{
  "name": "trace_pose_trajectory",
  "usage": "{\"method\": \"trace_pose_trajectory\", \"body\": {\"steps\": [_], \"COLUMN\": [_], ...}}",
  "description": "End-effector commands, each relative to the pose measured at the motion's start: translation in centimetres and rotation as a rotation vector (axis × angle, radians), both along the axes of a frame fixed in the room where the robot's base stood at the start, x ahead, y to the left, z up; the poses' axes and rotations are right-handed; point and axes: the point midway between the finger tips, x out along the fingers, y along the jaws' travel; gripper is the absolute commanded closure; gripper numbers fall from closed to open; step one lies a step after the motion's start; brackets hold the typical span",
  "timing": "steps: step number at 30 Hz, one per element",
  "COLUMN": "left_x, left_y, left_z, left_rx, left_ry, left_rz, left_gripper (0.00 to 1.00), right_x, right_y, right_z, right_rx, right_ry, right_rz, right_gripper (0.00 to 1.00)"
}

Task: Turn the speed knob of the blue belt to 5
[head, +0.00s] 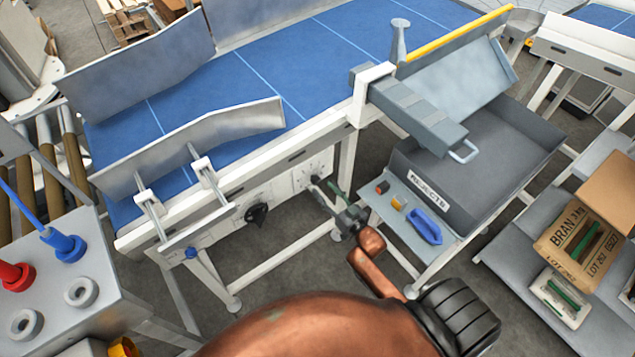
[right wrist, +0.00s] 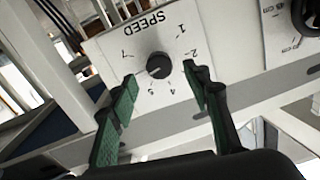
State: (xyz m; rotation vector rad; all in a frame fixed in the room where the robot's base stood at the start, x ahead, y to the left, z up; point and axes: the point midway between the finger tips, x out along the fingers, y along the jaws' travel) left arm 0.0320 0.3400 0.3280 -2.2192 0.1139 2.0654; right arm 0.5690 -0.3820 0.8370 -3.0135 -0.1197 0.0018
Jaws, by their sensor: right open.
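The speed knob (right wrist: 158,65) is a small round black knob on a white plate marked SPEED (right wrist: 145,24), upside down in the right wrist view. A faint light mark on the knob seems to point to the lower left; the exact number is unclear. In the head view my right gripper (head: 327,190) reaches the dial plate (head: 311,172) under the blue belt (head: 255,85). My left gripper is out of view.
A larger black knob (head: 256,214) sits left of the dial on the same frame. A grey reject bin (head: 480,165) and a shelf with small parts, including a blue one (head: 425,226), stand at right. A control box (head: 75,285) is at left.

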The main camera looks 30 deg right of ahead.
Motion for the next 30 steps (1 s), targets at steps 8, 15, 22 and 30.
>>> {"method": "trace_pose_trajectory", "body": {"steps": [8,15,22,30], "left_x": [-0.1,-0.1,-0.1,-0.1], "left_y": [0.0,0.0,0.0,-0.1], "left_z": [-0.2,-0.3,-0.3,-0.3], "left_rx": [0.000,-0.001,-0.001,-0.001], "left_ry": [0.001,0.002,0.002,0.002], "left_rz": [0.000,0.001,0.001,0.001], "left_gripper": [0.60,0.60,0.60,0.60], "right_x": [4.1,5.2,5.2,5.2], "right_y": [0.3,0.4,0.4,0.4], "right_z": [-0.1,-0.1,-0.1,-0.2], "right_rx": [0.000,-0.001,-0.001,-0.001], "right_ry": [0.001,0.003,0.003,0.003], "right_rz": [-0.001,-0.001,-0.001,-0.002], "right_gripper": [0.56,0.56,0.59,0.77]}}
